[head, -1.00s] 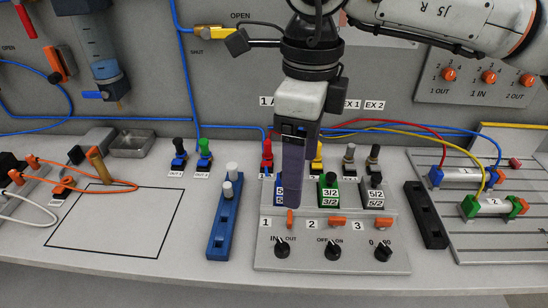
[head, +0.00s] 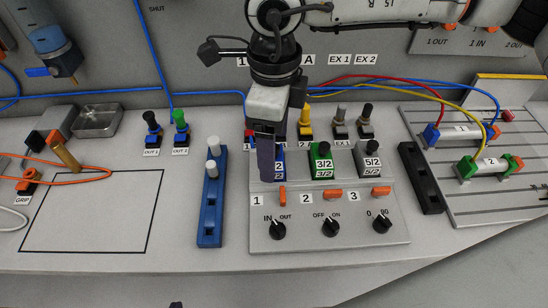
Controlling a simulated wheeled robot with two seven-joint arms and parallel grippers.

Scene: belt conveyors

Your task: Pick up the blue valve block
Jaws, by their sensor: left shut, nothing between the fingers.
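The blue valve block (head: 281,167) sits in the left slot of the grey valve panel, partly hidden behind my left gripper. Only its right side and part of its white labels show. My left gripper (head: 267,180) points down in front of the block, its fingers shut and empty. It overlaps the block's left part in the picture; I cannot tell whether they touch. My right gripper is not in view.
Knobs and orange switches line the panel (head: 300,240). A long blue holder (head: 211,220) stands left. The outlined area (head: 95,205) at left is mostly clear.

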